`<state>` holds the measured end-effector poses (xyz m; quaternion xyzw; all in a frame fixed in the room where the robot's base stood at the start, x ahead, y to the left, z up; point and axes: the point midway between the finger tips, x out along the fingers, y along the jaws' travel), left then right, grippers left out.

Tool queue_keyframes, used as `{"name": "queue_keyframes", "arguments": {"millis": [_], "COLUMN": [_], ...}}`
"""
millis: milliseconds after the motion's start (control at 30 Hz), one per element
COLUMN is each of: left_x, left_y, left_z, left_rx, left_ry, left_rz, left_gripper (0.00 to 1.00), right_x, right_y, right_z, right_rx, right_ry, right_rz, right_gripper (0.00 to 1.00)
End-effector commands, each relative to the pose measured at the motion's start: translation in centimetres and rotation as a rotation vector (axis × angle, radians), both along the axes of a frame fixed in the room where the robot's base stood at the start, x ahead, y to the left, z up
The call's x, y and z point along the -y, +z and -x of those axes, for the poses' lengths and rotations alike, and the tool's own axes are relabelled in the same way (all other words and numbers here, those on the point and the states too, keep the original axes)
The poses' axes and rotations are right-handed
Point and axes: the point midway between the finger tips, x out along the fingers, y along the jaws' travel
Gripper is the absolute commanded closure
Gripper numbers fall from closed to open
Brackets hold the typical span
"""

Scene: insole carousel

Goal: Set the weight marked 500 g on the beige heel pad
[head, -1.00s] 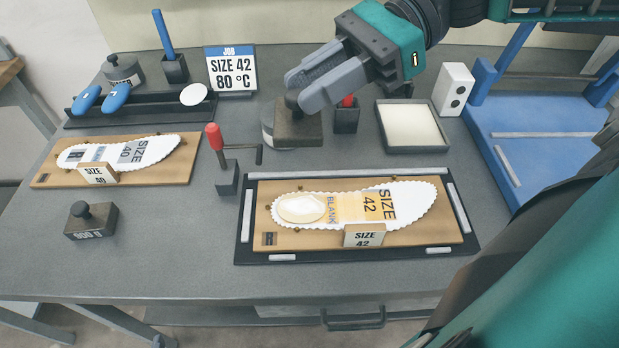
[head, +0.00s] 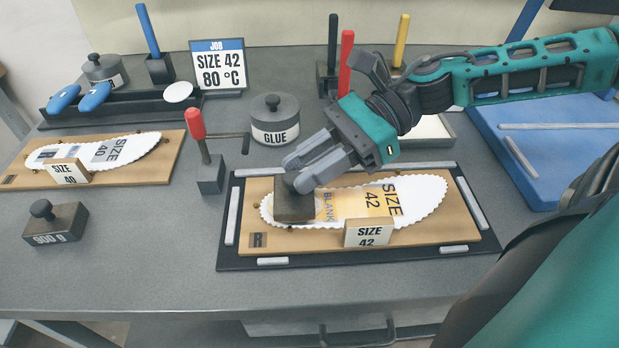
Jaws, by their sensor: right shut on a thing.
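My right gripper (head: 297,174) is shut on the knob of a dark square weight (head: 294,208). The weight is upright at the heel end of the size 42 insole (head: 425,192) and covers nearly all of the beige heel pad. I cannot tell whether it touches the pad, and no marking on it shows. A second dark weight (head: 55,224) with a knob stands at the table's left; its label ends in "00 g", but its first digit is hard to read. My left gripper is not in view.
The insole lies on a wooden board (head: 462,232) with a size 42 block (head: 369,233) at its front edge. A red-handled clamp (head: 208,172) stands left of it. A glue pot (head: 275,122) is behind. The table front is clear.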

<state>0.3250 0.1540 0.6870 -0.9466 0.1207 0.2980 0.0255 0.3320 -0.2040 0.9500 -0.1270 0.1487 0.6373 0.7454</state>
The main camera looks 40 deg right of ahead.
Motion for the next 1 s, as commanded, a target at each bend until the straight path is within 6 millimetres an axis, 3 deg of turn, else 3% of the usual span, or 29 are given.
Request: {"name": "queue_keyframes", "arguments": {"millis": [33, 300, 500, 533, 767, 1000], "left_x": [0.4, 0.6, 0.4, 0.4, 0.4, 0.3], "left_y": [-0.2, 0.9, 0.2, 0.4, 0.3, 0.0], "left_z": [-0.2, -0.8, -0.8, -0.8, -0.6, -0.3], "left_rx": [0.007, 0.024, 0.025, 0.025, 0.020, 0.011], "left_ry": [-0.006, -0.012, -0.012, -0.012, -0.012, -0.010], "left_rz": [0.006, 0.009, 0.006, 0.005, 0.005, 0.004], "left_gripper": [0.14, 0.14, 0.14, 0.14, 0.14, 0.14], "right_x": [0.0, 0.0, 0.0, 0.0, 0.0, 0.0], "right_y": [-0.7, -0.6, -1.1, -1.0, -1.0, -0.9], "right_z": [0.0, 0.0, 0.0, 0.0, 0.0, 0.0], "right_rx": [0.000, 0.003, 0.003, 0.001, 0.001, 0.001], "right_ry": [0.000, 0.001, 0.001, 0.001, 0.001, 0.001], "right_rz": [-0.001, -0.002, -0.002, 0.000, 0.000, 0.000], "right_gripper": [1.00, 1.00, 1.00, 0.68, 0.46, 0.46]}}
